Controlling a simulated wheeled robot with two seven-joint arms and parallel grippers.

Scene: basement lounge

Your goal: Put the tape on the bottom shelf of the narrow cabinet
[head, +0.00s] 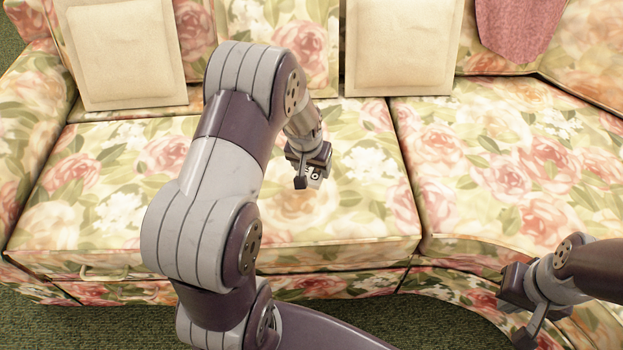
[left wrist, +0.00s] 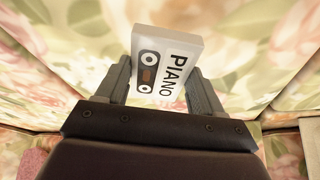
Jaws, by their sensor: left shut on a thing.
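The tape (left wrist: 164,66) is a small white cassette box with a dark cassette drawing and the word "PIANO" on it. My left gripper (left wrist: 160,84) is shut on it, with one finger on each side, and the tape sticks out past the fingertips. In the head view the left gripper (head: 308,174) is over the sofa's left seat, and a small part of the tape (head: 314,173) shows between its fingers. My right gripper (head: 521,312) is at the lower right, near the sofa's front edge; its fingers are partly out of clear view. No narrow cabinet is in view.
A floral sofa (head: 92,190) fills most of the head view. Two cream cushions (head: 128,45) (head: 402,45) lean on its back, and a pink cloth (head: 517,25) hangs at the upper right. Green carpet (head: 40,318) shows in front. The seats look otherwise empty.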

